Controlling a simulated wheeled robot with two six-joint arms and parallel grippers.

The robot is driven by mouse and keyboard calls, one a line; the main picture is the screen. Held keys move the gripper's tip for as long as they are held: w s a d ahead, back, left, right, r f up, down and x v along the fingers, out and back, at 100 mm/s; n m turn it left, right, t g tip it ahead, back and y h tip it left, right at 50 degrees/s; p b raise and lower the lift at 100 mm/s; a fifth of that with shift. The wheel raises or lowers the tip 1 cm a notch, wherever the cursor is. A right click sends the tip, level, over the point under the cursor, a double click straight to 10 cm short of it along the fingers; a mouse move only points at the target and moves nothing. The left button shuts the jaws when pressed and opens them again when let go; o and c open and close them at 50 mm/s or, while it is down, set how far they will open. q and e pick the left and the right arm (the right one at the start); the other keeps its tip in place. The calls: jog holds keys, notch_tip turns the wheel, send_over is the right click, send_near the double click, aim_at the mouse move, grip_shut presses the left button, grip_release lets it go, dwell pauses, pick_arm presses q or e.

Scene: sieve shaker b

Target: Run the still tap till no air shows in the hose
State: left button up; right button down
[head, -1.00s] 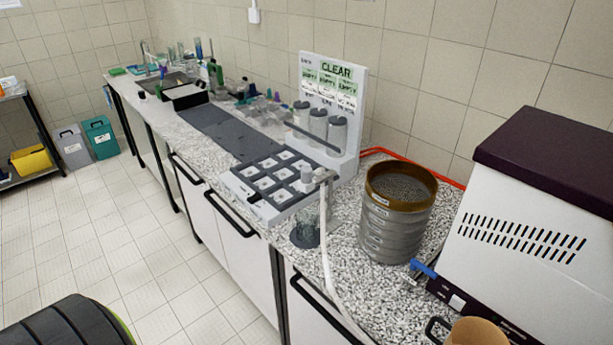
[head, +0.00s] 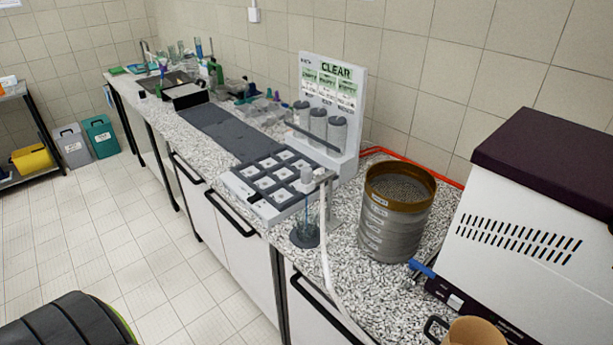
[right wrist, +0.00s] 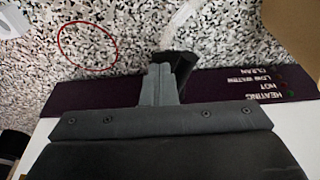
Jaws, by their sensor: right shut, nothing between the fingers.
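The still is the white cabinet (head: 520,240) with a dark maroon top at the right of the head view. A blue lever (head: 424,268), apparently its tap, sticks out at the lower left. My right gripper (right wrist: 162,70) is shut and empty in the right wrist view. My left gripper is not in view.
A sieve stack (head: 396,225) stands left of the still. A tan pot (head: 475,332) is at the lower right. A red ring (right wrist: 88,46) marks the bench.

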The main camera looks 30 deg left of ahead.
jog(key=shift+w+a, duration=0.2)
jog(key=shift+a, duration=0.1)
jog(key=shift+r, duration=2.3)
jog(key=w+a+f+b, duration=0.1)
jog(key=w+a+f, duration=0.2)
jog(key=w, duration=0.3)
jog(key=shift+a+f+b, duration=0.3)
jog(key=shift+f, duration=0.5)
jog(key=shift+s+d+p, duration=0.25)
jog(key=shift+s+p, duration=0.3)
jog(key=shift+p, duration=0.25)
